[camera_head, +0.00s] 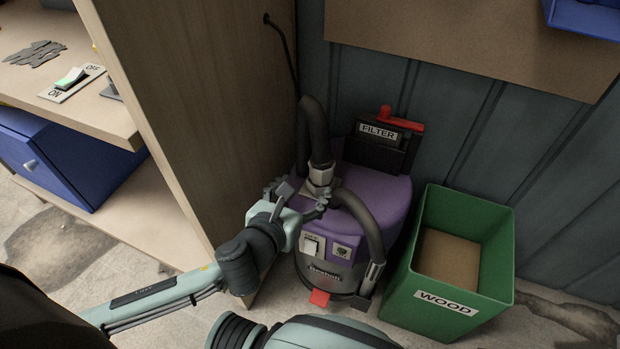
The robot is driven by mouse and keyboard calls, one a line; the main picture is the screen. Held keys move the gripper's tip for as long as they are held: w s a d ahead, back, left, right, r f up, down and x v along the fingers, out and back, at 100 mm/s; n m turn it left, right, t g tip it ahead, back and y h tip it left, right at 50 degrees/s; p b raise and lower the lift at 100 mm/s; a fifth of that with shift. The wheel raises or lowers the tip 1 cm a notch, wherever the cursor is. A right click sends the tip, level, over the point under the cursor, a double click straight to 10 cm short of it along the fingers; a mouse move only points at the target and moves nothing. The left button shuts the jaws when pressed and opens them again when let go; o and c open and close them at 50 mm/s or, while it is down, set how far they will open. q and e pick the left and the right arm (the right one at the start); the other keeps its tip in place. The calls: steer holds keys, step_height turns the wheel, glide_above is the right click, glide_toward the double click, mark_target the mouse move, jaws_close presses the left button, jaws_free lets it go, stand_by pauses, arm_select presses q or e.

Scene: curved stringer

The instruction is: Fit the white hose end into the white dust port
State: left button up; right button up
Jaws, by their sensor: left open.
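A purple shop vacuum (375,188) stands on the floor against the wooden cabinet side. A thick black hose (313,125) rises from it, with a pale grey-white fitting (321,174) at its lower end. I cannot tell whether this fitting is the white hose end. A second hose (358,212) curves down the front to a grey metallic end (374,273). My left gripper (306,199) is open, close in front of the pale fitting; I cannot tell if it touches. I cannot make out a white dust port. My right gripper is out of view.
A green WOOD bin (398,290) stands right of the vacuum.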

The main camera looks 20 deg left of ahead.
arm_select(q)
steer(key=s+a+f+n+g+y, duration=0.35)
steer(key=a+f+n, duration=0.35)
steer(key=f+n, duration=0.65)
steer(key=s+a+f+n+g+h, duration=0.2)
steer(key=s+f+n+g, duration=0.5)
steer(key=n, duration=1.4)
steer(key=s+f, duration=0.4)
steer(key=s, duration=0.1)
steer(key=shift+a+f, duration=0.15)
steer(key=shift+a, duration=0.15)
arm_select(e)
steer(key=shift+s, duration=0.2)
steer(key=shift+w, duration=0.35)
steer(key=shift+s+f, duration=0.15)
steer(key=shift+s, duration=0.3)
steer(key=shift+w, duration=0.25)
